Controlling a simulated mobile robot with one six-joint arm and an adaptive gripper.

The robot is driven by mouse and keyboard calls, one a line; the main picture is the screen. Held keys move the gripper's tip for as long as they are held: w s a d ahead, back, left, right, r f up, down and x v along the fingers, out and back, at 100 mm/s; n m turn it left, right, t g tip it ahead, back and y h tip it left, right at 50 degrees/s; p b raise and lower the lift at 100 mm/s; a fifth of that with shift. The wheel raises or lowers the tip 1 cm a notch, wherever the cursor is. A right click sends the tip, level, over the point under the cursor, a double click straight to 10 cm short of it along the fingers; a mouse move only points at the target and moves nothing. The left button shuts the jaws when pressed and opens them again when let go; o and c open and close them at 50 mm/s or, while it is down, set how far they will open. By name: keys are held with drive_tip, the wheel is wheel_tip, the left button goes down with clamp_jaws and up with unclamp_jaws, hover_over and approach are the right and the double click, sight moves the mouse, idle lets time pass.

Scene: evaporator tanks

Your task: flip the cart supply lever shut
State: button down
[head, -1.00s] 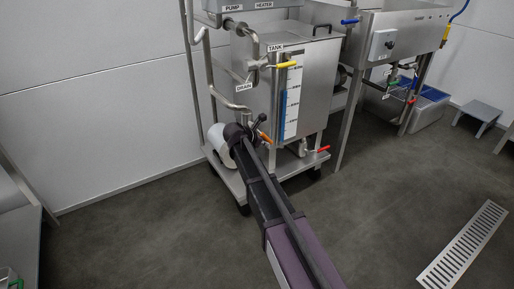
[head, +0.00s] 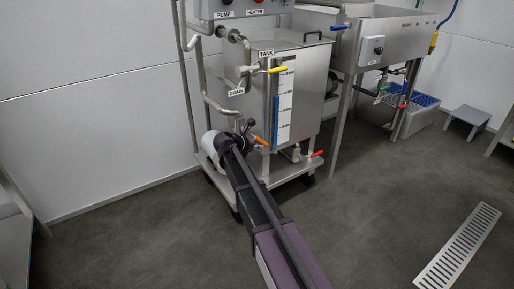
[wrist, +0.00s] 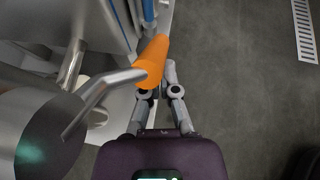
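An orange lever handle (wrist: 152,62) on a bent metal stem lies right at my gripper (wrist: 161,82) in the wrist view. The handle's near end covers part of the left fingertip, and the right finger runs up along its right side. I cannot tell whether the fingers grip it. In the head view the orange lever (head: 261,141) shows low on the front of the wheeled tank cart (head: 302,95), just beyond my arm's end. My fingers are hidden there. No label naming the supply lever is readable.
The cart also has a yellow lever (head: 278,70) near the DRAIN label and a red lever (head: 316,155) low at right. A blue lever (head: 340,27) sits by the sink unit behind. A floor grate (head: 458,247) lies at right. The floor in front is clear.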

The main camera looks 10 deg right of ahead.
drive_tip(key=shift+d, duration=0.15)
drive_tip(key=shift+f, duration=0.2)
drive_tip(key=s+a+f+b, duration=0.2)
drive_tip(key=s+a, duration=0.5)
drive_tip(key=a, duration=0.3)
drive_tip(key=shift+s+a+f+b, duration=0.15)
drive_tip(key=shift+s+a+b, duration=0.05)
drive_tip(key=shift+a+b, duration=0.15)
idle(0.4)
drive_tip(key=shift+g+h, duration=0.3)
drive_tip(key=shift+g, duration=0.3)
drive_tip(key=r+p, duration=0.2)
drive_tip(key=w+r+p, duration=0.1)
drive_tip(key=r+p, duration=0.2)
drive_tip(key=shift+r, duration=0.1)
drive_tip(key=shift+w, duration=0.1)
